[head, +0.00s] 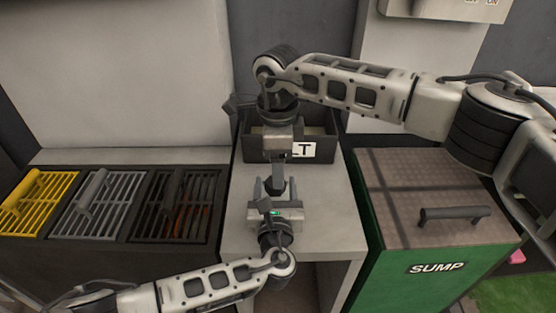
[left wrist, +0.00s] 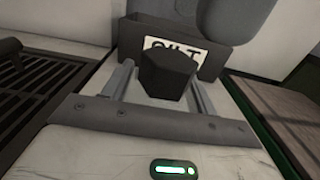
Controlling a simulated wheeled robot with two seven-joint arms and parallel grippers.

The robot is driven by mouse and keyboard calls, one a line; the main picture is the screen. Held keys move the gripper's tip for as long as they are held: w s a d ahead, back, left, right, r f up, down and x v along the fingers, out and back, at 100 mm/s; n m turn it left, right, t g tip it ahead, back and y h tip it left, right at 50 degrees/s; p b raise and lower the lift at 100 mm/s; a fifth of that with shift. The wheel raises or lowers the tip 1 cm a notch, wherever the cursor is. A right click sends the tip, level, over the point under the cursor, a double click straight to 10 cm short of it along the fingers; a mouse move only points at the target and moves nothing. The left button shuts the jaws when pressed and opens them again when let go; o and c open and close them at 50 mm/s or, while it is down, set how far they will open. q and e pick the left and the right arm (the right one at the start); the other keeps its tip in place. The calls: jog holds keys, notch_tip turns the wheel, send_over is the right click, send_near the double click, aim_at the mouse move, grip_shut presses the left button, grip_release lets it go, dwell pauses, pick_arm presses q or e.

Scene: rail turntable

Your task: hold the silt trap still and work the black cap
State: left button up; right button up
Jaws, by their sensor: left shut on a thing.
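The dark silt trap (head: 277,183) stands at the middle of the pale bench. In the left wrist view a dark, many-sided block (left wrist: 166,75) sits between my left fingers; I take it for part of the trap. My left gripper (head: 275,188) reaches in from the front and is shut on it. My right gripper (head: 279,160) comes down from above and behind, right over the trap. Its fingertips are not clear, so its opening cannot be told. I cannot make out the black cap apart from the trap; the right gripper may cover it.
A dark open bin (head: 327,125) labelled SILT stands behind the trap, partly hidden by my right arm. The green SUMP box (head: 400,262) with a handled lid is at the right. Yellow (head: 40,203), grey (head: 97,205) and dark (head: 178,207) grates lie left. The bench (head: 335,225) is clear around the trap.

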dwell(0.3)
jog(key=shift+f, duration=2.05)
jog(key=c, duration=1.2)
jog(key=m, duration=0.3)
jog(key=shift+s, duration=0.1)
jog(key=shift+c, duration=0.3)
jog(key=shift+s+a+m, duration=0.1)
jog(key=shift+m, duration=1.3)
jog(key=shift+m, duration=0.9)
jog(key=m, duration=0.4)
jog(key=shift+s+a, duration=0.1)
jog(key=shift+a, duration=0.05)
